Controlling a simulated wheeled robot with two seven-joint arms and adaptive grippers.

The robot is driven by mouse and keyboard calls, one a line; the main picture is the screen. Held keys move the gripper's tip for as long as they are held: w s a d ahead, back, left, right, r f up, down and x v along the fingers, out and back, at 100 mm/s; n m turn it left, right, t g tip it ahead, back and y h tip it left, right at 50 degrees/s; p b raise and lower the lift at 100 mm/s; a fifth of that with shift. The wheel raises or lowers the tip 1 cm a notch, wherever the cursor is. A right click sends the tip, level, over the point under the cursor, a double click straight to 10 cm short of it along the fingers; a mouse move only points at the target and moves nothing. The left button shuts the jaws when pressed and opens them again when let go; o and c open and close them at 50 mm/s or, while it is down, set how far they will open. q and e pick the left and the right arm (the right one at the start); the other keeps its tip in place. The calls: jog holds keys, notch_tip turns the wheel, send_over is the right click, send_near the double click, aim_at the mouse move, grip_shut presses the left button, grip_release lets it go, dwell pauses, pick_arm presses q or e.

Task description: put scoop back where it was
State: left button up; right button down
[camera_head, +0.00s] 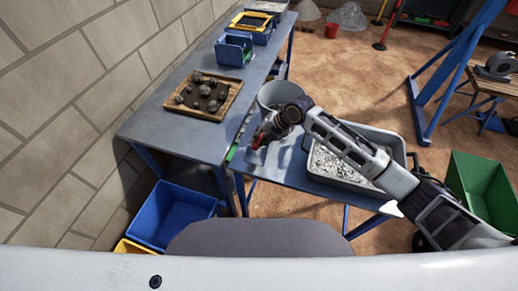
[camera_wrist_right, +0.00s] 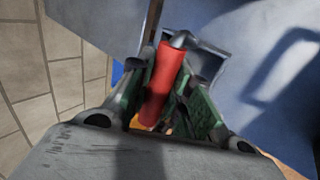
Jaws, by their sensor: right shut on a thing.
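My right gripper (camera_head: 262,137) is over the left part of the near blue table, just in front of the grey bucket. In the right wrist view it is shut on the scoop, whose red handle (camera_wrist_right: 160,85) lies between the green-lined fingers. A grey metal neck bends away at the handle's far end. A dark-edged square shape lies beyond it; I cannot tell if it is the scoop's pan. In the head view the scoop is mostly hidden by the gripper, and whether it touches the table is unclear. My left gripper is not in view.
The grey bucket (camera_head: 268,97) stands behind the gripper. A grey tray of gravel (camera_head: 400,148) is at the right, under my right arm. A wooden tray of rocks (camera_head: 228,108) is on the long table (camera_head: 160,130). A blue bin (camera_head: 172,215) is on the floor.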

aim_at(259, 150)
jog(key=shift+f+b, duration=0.4)
jog(key=shift+f, duration=0.45)
jog(key=shift+f, duration=0.1)
jog(key=shift+f+b, duration=1.35)
jog(key=shift+f, duration=0.4)
jog(key=shift+f, duration=0.15)
jog(key=c, duration=1.3)
grip_release()
jog(key=shift+p+v, duration=1.35)
jog(key=shift+v, duration=0.5)
jog(key=shift+p+v, duration=2.95)
jog(key=shift+v, duration=1.35)
